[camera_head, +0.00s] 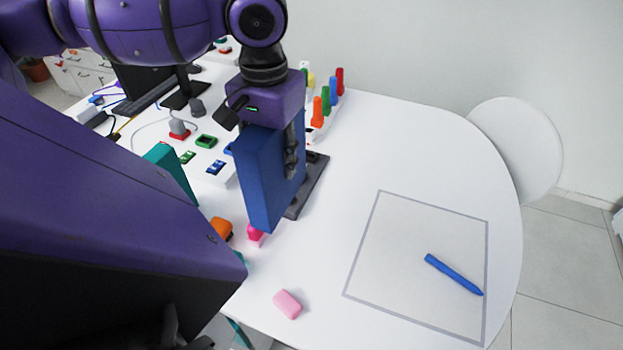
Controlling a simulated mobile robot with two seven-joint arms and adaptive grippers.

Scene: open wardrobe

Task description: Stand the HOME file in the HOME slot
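My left gripper (291,158) comes down from the top with its dark fingers against the blue file (262,178). It appears shut on this file, which is upright and slightly tilted; the far finger is hidden. No label can be read on the file, so I cannot tell whether it is the HOME file. A dark flat stand (314,183) lies behind and right of the file, partly hidden by it. I cannot make out a HOME slot. A teal upright piece (171,166) shows at left, partly covered by my purple body. My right gripper is not in view.
Coloured pegs (326,101) stand in a row at the back. Small green and blue pieces (206,141) lie left of the file. A pink eraser (287,304) is near the front. A blue crayon (454,274) lies in a grey outlined square (381,216).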

